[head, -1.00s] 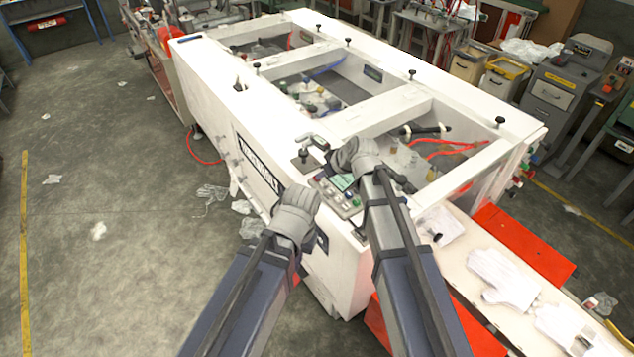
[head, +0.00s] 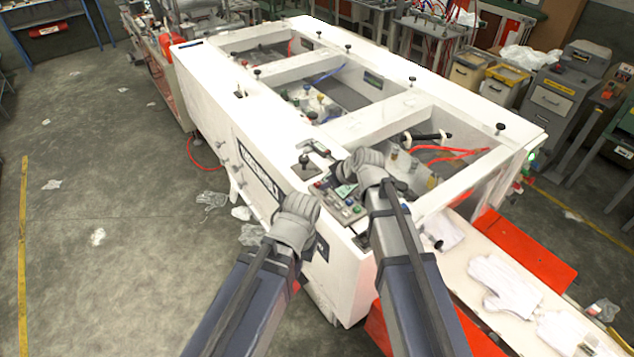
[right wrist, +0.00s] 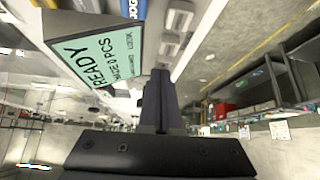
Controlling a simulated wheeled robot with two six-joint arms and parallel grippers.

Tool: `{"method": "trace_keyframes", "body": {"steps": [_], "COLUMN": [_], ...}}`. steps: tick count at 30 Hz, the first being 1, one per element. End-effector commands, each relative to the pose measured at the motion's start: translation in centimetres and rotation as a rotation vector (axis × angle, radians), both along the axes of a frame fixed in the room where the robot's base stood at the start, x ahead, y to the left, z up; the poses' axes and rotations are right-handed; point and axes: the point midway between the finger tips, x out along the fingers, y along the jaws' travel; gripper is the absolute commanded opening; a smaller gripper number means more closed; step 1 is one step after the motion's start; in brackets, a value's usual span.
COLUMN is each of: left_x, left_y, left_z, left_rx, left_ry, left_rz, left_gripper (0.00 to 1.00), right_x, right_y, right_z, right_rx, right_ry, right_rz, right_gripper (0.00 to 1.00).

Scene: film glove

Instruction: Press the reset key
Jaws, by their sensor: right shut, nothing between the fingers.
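A control panel (head: 333,206) with a small screen (head: 345,190) and several coloured keys (head: 351,206) is set on the near corner of the white machine. I cannot tell which key is the reset key. My right gripper (head: 347,168) is shut and empty, above the far side of the panel, and covers part of it. In the right wrist view the green screen (right wrist: 95,62) reads READY; the keys are not clear there. My left gripper (head: 300,203) is at the machine's near side, left of the panel; its jaws cannot be made out.
The white machine (head: 215,95) has an open frame with black knobs on top. A small joystick (head: 304,168) stands left of the panel. A belt with white gloves (head: 503,283) runs off at the right. The floor (head: 110,270) at left is mostly clear, with scraps.

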Motion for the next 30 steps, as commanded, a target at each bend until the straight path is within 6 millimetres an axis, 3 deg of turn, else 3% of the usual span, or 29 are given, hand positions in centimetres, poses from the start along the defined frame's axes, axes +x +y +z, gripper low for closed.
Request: {"method": "trace_keyframes", "body": {"steps": [2,14,30], "left_x": [0.0,0.0,-0.1], "left_y": [0.0,0.0,-0.1], "left_z": [0.4,0.7,6.2], "left_rx": [0.000,0.000,-0.002], "left_ry": [0.000,0.000,-0.001], "left_rz": [0.000,0.003,0.035], "left_gripper": [0.00,0.00,0.00], "right_x": [-0.9,-0.9,-4.1], "right_y": [-0.6,-0.7,-3.3], "right_z": [0.4,0.7,6.2], "right_rx": [-0.001,-0.001,0.000], "right_ry": [0.000,-0.001,-0.001], "right_rz": [-0.001,-0.001,-0.001], "right_gripper": [0.00,0.00,0.00]}}
